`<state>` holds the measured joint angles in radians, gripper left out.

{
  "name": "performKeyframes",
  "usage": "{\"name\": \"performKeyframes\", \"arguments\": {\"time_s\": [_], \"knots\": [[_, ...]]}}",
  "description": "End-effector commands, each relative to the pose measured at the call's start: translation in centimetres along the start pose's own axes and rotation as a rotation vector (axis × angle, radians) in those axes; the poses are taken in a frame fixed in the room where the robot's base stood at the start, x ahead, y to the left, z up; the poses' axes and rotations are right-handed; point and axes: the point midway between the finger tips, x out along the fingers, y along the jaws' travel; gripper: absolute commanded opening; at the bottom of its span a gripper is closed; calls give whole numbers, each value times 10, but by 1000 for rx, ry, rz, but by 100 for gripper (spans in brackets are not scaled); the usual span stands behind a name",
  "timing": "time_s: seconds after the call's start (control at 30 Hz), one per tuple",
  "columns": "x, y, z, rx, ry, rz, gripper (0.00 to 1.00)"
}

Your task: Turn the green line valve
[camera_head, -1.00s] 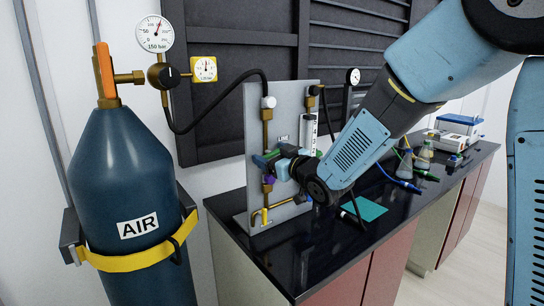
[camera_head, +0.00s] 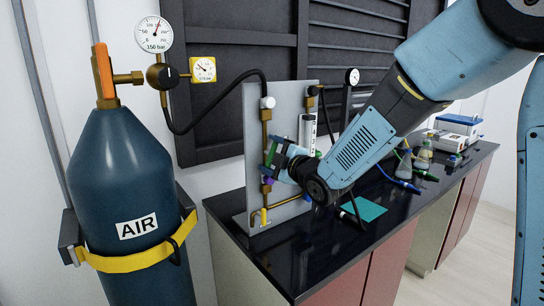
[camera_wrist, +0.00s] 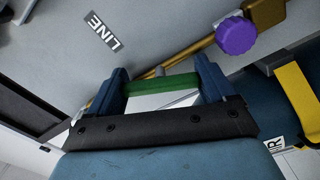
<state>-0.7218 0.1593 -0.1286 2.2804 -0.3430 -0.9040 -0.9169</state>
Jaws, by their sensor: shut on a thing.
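The green valve handle (camera_wrist: 165,84) lies between the two blue fingers of my gripper (camera_wrist: 162,74) in the wrist view, and the fingers are shut on it. In the head view my gripper (camera_head: 272,155) is at the front of the grey panel (camera_head: 255,115), on the brass line, with the green handle (camera_head: 271,152) partly hidden by the fingers. The handle looks steeply tilted, near upright, there. A "LINE" label (camera_wrist: 103,30) is on the panel in the wrist view. A purple knob (camera_wrist: 236,36) sits on the brass pipe beside my gripper.
A blue AIR cylinder (camera_head: 140,190) with a yellow strap stands at the left. A pressure gauge (camera_head: 153,34) and a yellow-framed gauge (camera_head: 203,69) are above it. A black hose (camera_head: 215,112) loops to the panel. A teal mat (camera_head: 364,209) and flasks (camera_head: 423,157) are on the black bench.

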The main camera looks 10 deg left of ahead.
Motion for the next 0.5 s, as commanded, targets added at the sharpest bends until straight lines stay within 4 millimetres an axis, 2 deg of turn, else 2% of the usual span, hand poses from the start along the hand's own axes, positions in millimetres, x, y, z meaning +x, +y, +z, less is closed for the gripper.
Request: {"name": "performKeyframes", "arguments": {"time_s": [0.2, 0.5], "knots": [[0, -3, -1, -159, 2, -5, 53], [0, -4, -1, -291, 2, -7, 53]]}}
